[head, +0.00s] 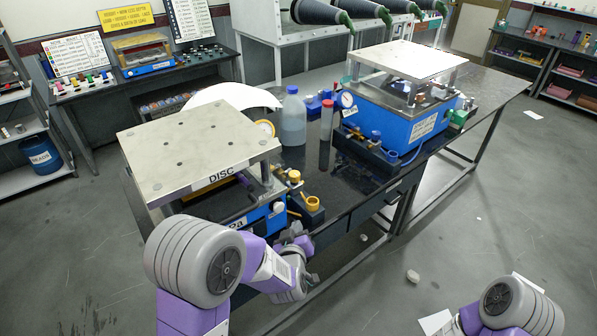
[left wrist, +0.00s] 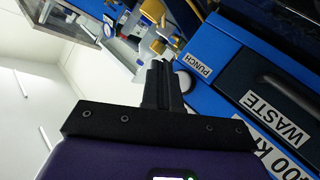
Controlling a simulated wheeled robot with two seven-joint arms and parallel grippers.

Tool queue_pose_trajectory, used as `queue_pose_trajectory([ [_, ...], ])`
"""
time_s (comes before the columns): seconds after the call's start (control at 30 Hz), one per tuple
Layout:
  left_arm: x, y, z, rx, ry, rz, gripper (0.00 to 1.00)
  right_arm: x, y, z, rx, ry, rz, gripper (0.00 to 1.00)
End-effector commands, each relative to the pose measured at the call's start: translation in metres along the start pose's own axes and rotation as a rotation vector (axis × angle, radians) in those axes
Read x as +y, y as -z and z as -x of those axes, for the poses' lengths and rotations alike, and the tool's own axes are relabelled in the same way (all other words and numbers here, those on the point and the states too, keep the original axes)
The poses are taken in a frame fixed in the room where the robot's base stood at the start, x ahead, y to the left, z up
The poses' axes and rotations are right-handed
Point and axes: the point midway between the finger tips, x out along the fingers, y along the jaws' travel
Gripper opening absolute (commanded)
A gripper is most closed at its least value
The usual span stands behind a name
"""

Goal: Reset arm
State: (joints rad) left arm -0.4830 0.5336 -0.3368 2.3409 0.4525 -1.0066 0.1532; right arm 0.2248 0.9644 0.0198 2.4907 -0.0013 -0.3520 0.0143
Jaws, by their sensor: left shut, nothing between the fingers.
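My left gripper (head: 297,238) is at the front edge of the black bench (head: 350,183), just right of the blue press labelled DISC (head: 205,150). In the left wrist view its two dark fingers (left wrist: 158,75) are together with nothing between them. My left arm's links hide part of the bench front. My right arm shows only as a grey and purple link at the bottom right of the head view; its gripper is out of the picture.
A blue press with a steel top plate (head: 407,60) stands farther back. A bottle (head: 292,118) and a yellow-topped holder (head: 308,203) stand between.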

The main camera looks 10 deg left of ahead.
Motion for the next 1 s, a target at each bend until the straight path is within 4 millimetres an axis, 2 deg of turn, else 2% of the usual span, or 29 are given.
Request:
queue_pose_trajectory([
  [0.1, -0.002, -0.002, 0.000, -0.007, 0.002, -0.003, 0.00, 0.000, 0.000, 0.000, 0.000, 0.000, 0.000, 0.58],
  [0.17, -0.007, -0.011, -0.001, -0.035, 0.010, -0.013, 0.00, 0.000, 0.000, 0.000, 0.000, 0.000, 0.000, 0.58],
  [0.27, -0.027, -0.045, -0.003, -0.142, 0.035, -0.050, 0.00, 0.000, 0.000, 0.000, 0.000, 0.000, 0.000, 0.58],
  [0.37, -0.060, -0.102, 0.004, -0.331, 0.072, -0.101, 0.00, 0.000, 0.000, 0.000, 0.000, 0.000, 0.000, 0.58],
  [0.4, -0.076, -0.128, 0.011, -0.422, 0.086, -0.118, 0.00, 0.000, 0.000, 0.000, 0.000, 0.000, 0.000, 0.58],
  [0.47, -0.097, -0.167, 0.026, -0.565, 0.103, -0.138, 0.00, 0.000, 0.000, 0.000, 0.000, 0.000, 0.000, 0.58],
  [0.5, -0.111, -0.192, 0.039, -0.661, 0.110, -0.147, 0.00, 0.000, 0.000, 0.000, 0.000, 0.000, 0.000, 0.58],
  [0.6, -0.136, -0.245, 0.078, -0.889, 0.113, -0.153, 0.00, 0.000, 0.000, 0.000, 0.000, 0.000, 0.000, 0.58],
  [0.7, -0.149, -0.283, 0.118, -1.079, 0.099, -0.141, 0.00, 0.000, 0.000, 0.000, 0.000, 0.000, 0.000, 0.58],
  [0.83, -0.155, -0.309, 0.157, -1.240, 0.069, -0.122, 0.00, 0.000, 0.000, 0.000, 0.000, 0.000, 0.000, 0.58],
  [0.9, -0.156, -0.316, 0.168, -1.284, 0.058, -0.115, 0.00, 0.000, 0.000, 0.000, 0.000, 0.000, 0.000, 0.58],
  [1.0, -0.156, -0.318, 0.172, -1.301, 0.053, -0.113, 0.00, 0.000, 0.000, 0.000, 0.000, 0.000, 0.000, 0.58],
])
